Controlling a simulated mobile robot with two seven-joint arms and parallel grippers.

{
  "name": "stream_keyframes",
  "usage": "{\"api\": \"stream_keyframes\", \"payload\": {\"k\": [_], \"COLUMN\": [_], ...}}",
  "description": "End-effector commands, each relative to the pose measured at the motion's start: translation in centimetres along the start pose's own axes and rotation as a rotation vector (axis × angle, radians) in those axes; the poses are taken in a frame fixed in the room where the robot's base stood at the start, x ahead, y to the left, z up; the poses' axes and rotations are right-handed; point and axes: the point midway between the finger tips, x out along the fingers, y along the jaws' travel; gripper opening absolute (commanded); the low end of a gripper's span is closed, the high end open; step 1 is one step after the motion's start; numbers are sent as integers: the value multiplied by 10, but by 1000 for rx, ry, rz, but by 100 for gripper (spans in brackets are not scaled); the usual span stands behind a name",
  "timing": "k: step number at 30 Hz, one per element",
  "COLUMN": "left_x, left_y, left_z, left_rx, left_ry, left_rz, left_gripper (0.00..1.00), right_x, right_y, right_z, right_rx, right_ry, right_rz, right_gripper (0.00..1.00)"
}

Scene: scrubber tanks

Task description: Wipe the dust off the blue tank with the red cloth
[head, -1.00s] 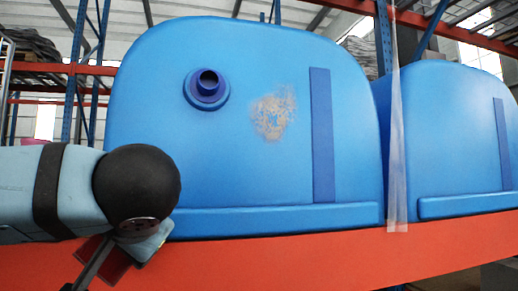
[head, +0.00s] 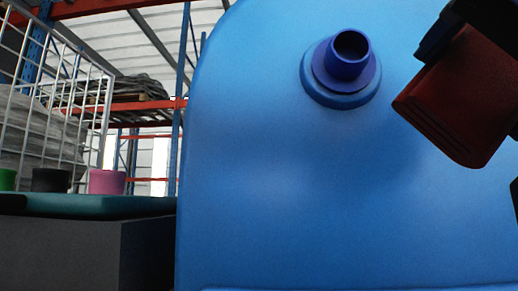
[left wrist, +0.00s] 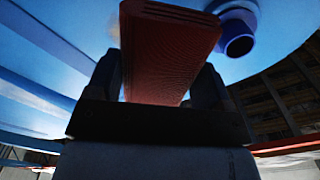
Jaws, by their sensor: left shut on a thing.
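The blue tank (head: 270,190) fills the middle and right of the head view, its rounded left edge showing. A dark blue spout (head: 349,54) sticks out of its upper face and also shows in the left wrist view (left wrist: 238,38). My left gripper (head: 452,35) is at the upper right, right of the spout. It is shut on the red cloth (head: 465,100), a thick block that also shows between the fingers in the left wrist view (left wrist: 165,50). I cannot tell whether the cloth touches the tank. No dust patch shows clearly now. My right gripper is not in view.
Left of the tank is a dark box with a teal top (head: 90,206); a pink cup (head: 107,181), a black cup (head: 50,180) and a green cup stand by it. A wire mesh panel (head: 95,80) and orange and blue racking stand behind.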

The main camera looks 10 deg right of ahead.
Motion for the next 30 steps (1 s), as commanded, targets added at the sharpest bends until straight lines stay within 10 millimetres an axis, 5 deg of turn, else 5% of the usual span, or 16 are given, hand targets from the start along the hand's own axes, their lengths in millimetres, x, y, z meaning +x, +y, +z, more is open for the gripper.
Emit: {"api": "stream_keyframes", "payload": {"k": [13, 30], "left_x": [44, 51], "left_y": [0, 0], "left_z": [1, 1], "left_rx": [-1, -1], "left_ry": [-4, -2], "left_rz": [1, 1], "left_gripper": [55, 55], "right_x": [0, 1], "right_y": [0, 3], "right_z": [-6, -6], "right_rx": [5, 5], "right_ry": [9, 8], "right_rz": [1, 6], "right_gripper": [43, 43]}}
